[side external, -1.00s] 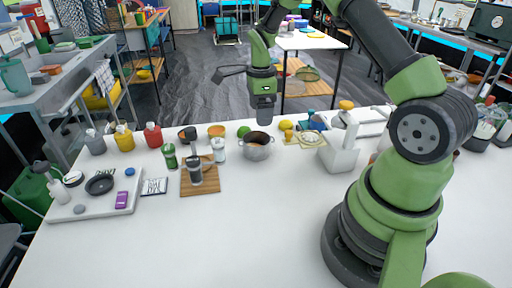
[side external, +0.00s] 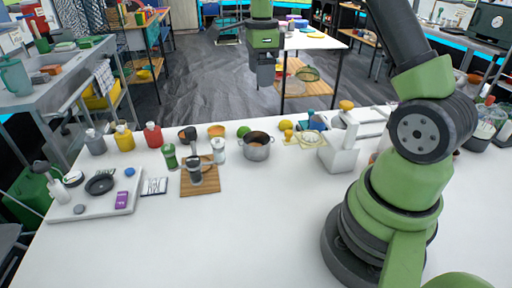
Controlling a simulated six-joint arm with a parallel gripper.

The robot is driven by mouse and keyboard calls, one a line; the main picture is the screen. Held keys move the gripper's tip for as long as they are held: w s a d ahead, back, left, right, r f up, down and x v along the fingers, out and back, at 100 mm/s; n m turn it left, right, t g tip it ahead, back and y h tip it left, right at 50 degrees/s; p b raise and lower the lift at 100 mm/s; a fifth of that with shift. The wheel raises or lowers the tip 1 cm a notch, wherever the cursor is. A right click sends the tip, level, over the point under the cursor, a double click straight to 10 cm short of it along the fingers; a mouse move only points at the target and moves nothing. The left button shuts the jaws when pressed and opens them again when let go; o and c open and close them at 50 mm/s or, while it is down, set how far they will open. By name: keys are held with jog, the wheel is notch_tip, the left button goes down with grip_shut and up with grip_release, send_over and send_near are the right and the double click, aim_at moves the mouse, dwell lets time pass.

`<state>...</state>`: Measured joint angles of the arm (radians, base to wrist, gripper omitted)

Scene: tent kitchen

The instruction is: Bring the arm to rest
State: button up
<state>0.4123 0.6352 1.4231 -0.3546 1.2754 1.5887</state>
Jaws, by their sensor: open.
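My green arm stands at the right of the white table (side external: 240,235) in the side external view. My gripper (side external: 265,80) hangs high above the far edge of the table, beyond and above the silver pot (side external: 257,146). It points down, clear of everything on the table. The jaws are open and nothing shows between them, though they are small and dark here.
A wooden board (side external: 200,181) with a grey mug stands left of the pot. A marble slab (side external: 95,205) with a black pan lies at the far left. A white appliance (side external: 340,152) stands right of the pot. The front of the table is clear.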

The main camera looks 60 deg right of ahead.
jog(key=s+a+r+n+t, duration=0.5)
jog(key=s+a+r+n, duration=0.7)
jog(key=a+n, duration=0.3)
jog(key=s+a+f+n+t+y, duration=0.1)
jog(key=s+a+n+t+y, duration=0.1)
jog(key=s+n, duration=0.5)
jog(key=shift+a+f+n, duration=0.15)
jog(key=shift+n, duration=0.35)
jog(key=shift+c, duration=0.4)
